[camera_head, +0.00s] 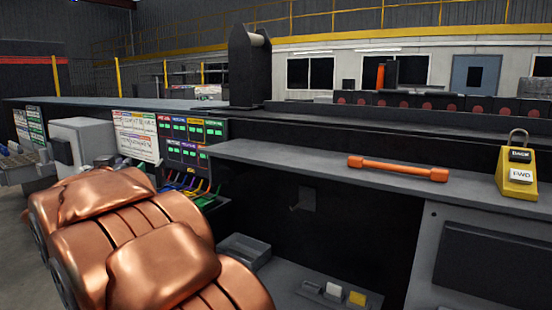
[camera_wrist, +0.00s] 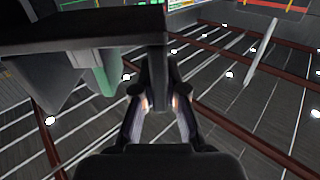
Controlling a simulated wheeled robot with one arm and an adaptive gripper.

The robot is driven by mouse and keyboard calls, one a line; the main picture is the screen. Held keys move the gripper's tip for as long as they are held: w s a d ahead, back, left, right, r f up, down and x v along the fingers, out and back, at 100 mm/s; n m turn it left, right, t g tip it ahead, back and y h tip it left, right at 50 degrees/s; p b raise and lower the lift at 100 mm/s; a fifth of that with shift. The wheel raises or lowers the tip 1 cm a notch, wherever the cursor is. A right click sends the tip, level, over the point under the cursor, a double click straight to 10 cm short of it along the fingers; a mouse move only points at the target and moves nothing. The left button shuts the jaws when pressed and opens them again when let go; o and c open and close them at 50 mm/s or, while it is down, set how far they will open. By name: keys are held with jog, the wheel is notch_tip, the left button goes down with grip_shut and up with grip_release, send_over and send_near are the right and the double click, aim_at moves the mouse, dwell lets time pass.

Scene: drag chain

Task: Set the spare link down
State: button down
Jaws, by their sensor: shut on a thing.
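In the wrist view my gripper (camera_wrist: 154,98) is shut on a dark grey upright piece (camera_wrist: 157,68), with one finger on each side. This piece looks like the spare link, but its full shape is hard to make out. A wide dark slab (camera_wrist: 80,30) shows at its upper left, and I cannot tell whether it is part of the piece. The gripper and held piece do not show in the head view, where my copper arm fills the lower left. A row of dark chain links with red discs (camera_head: 430,103) runs along the back.
An orange bar (camera_head: 397,168) lies on the grey ledge (camera_head: 290,156), left of a yellow padlock block (camera_head: 517,172). A tall black part (camera_head: 249,75) stands behind. Below are a grey tray (camera_head: 243,250) and small blocks (camera_head: 335,291). The ledge left of the bar is clear.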

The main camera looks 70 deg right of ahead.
jog(key=s+d+r+m+g+h+p, duration=0.1)
jog(key=s+d+r+m+g+p, duration=0.25)
jog(key=s, duration=0.85)
jog(key=s+d+r+m+g+h+p, duration=0.15)
jog(key=s+r+m+g, duration=0.35)
jog(key=s, duration=0.6)
jog(key=s+d+r+m+g+p, duration=0.1)
jog(key=s+d+r+g, duration=0.3)
jog(key=s, duration=0.8)
jog(key=g+p, duration=0.1)
send_over(270, 153)
jog(key=shift+s+a+f+n, duration=0.1)
jog(key=shift+a+f+n, duration=0.05)
jog(key=shift+f, duration=0.55)
jog(key=shift+s+a+f+n, duration=0.1)
jog(key=shift+f, duration=0.55)
jog(key=shift+d+f, duration=0.2)
jog(key=shift+f, duration=0.05)
jog(key=shift+w+a+f, duration=0.1)
jog(key=shift+f, duration=1.35)
